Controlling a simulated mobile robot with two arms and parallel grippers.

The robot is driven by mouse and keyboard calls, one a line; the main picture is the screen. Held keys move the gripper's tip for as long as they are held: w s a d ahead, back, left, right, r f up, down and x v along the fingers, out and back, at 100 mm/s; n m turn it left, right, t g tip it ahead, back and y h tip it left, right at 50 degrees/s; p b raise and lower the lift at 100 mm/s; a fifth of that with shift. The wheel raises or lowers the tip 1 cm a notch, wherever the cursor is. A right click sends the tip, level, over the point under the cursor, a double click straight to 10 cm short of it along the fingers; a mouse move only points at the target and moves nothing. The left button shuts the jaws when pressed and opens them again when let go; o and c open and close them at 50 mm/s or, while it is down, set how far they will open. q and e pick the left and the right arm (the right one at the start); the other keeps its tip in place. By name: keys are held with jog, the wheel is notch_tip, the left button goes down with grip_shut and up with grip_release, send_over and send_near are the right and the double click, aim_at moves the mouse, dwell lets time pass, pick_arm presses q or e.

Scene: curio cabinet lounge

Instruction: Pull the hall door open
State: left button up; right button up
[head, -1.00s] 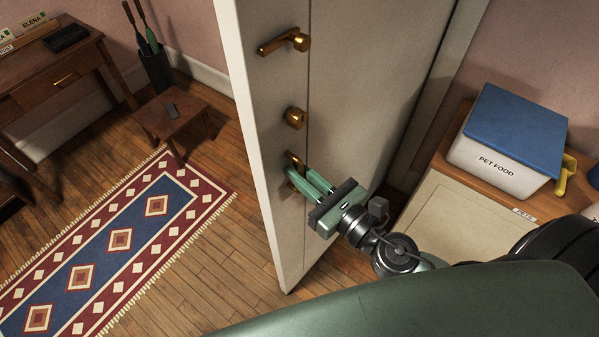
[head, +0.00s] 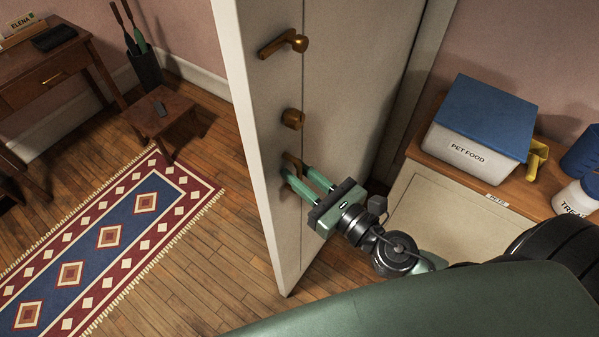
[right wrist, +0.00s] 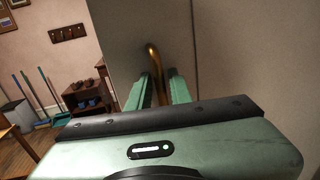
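The hall door (head: 345,75) is pale grey and stands ajar, its cream free edge (head: 262,150) facing left. It carries a brass lever (head: 283,44), a round brass knob (head: 292,118) and, below them, a brass pull handle (head: 290,160). My right gripper (head: 303,178) is at this lowest handle. In the right wrist view the curved brass bar (right wrist: 155,65) runs between my two green fingers (right wrist: 162,88), which look closed on it. Part of the handle is hidden behind the fingers. My left gripper is not in view.
A low cabinet (head: 440,210) bears a blue-lidded pet food box (head: 470,150) right of the door. A patterned rug (head: 110,235), a small stool (head: 165,122) and a desk (head: 50,70) stand left. Bare wooden floor (head: 200,265) lies between rug and door.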

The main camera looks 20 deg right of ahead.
jog(key=b+v, duration=0.1)
jog(key=v, duration=0.1)
jog(key=b+v, duration=0.3)
jog(key=v, duration=0.1)
jog(key=shift+f+b, duration=0.25)
jog(key=shift+b, duration=0.15)
jog(key=shift+s+d+r+b, duration=0.15)
jog(key=shift+s+d+b, duration=0.05)
jog(key=shift+s, duration=0.25)
jog(key=shift+s+d+r+b, duration=0.15)
jog(key=shift+s+d+b, duration=0.05)
jog(key=shift+s, duration=0.25)
